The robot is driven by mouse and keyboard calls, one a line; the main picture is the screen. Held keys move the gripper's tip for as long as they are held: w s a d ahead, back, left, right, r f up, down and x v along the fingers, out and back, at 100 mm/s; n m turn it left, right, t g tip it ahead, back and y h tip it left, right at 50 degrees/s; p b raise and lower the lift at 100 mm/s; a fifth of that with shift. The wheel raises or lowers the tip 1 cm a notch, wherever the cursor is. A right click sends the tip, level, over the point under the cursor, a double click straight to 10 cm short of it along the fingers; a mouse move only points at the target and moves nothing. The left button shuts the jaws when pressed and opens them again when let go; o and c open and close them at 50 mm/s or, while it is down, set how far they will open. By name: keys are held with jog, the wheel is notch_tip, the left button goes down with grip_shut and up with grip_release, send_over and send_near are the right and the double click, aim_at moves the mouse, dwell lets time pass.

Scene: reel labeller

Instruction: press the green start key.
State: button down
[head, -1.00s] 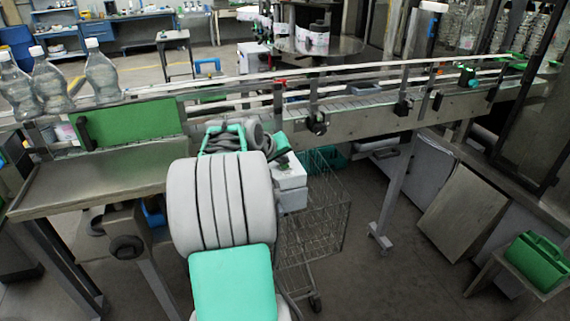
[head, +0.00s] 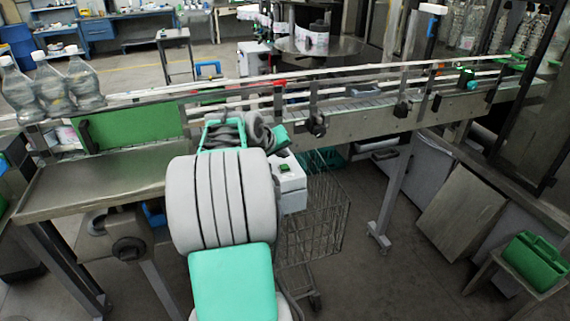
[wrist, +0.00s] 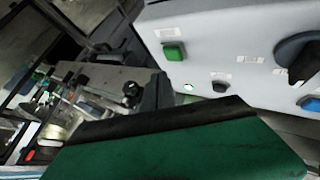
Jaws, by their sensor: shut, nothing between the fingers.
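The green start key (wrist: 173,52) is a small square button on the sloped face of a white control box (wrist: 225,50) in the wrist view. In the head view the key (head: 285,168) shows on the box (head: 291,194), right of my arm. My gripper (wrist: 155,122) shows as a green block with a black front edge, low in the wrist view. It is shut and empty, and appears apart from the key. In the head view my arm largely hides the gripper; a teal part of it (head: 278,138) shows just above the box.
A lit lamp (wrist: 188,86), black knob (wrist: 219,86), dark rotary switch (wrist: 298,52) and blue button (wrist: 309,103) share the panel. A conveyor (head: 365,117) runs behind the box. A wire cart (head: 315,225) stands below it. Bottles (head: 84,82) stand at left.

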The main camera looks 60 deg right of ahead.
aim_at(283, 168)
jog(key=shift+r+p, duration=0.95)
jog(key=shift+r, duration=0.9)
